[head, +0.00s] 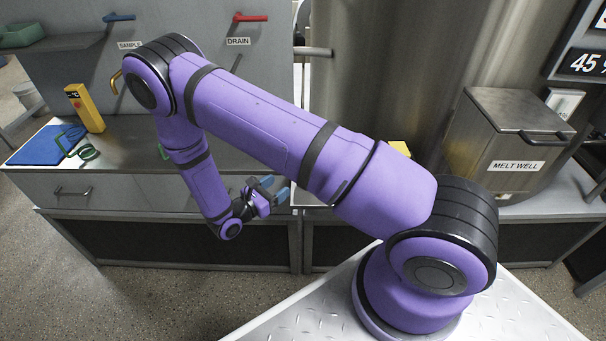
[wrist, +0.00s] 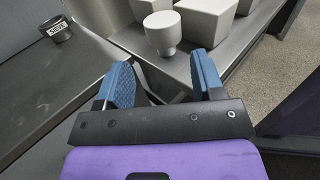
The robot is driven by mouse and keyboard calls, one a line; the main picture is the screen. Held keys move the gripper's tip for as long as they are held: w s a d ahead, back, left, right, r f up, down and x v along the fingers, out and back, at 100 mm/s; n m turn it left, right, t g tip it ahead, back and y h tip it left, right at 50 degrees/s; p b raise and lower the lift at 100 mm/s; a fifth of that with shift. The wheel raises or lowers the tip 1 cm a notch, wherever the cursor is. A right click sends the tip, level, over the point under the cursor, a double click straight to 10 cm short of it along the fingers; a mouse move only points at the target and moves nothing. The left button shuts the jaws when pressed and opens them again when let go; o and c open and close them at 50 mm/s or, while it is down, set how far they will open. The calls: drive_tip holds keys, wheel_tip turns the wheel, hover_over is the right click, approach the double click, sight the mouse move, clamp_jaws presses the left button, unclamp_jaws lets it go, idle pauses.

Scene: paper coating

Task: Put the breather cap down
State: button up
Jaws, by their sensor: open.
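My gripper (head: 265,188) hangs in front of the bench in the head view. In the wrist view its two blue fingers stand wide apart, and the gripper (wrist: 163,75) is open with nothing between the fingers. Just beyond the fingertips, a pale rounded piece with a wide top and narrower foot (wrist: 162,30) stands upright on a grey metal surface (wrist: 182,72). It may be the breather cap, but I cannot be sure. It looks apart from both fingers. I cannot pick out the cap in the head view.
Pale blocks (wrist: 206,20) stand right beside the rounded piece. A small dark pot labelled SIEVE (wrist: 58,29) stands at the left. The MELT WELL box (head: 500,135) stands right.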

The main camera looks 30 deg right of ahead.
drive_tip(key=d, duration=0.3)
drive_tip(key=w+d, duration=0.1)
drive_tip(key=d, duration=0.6)
drive_tip(key=shift+w+r, duration=0.1)
drive_tip(key=shift+w, duration=0.25)
drive_tip(key=shift+c, duration=0.2)
drive_tip(key=c, duration=0.6)
drive_tip(key=shift+r, duration=0.2)
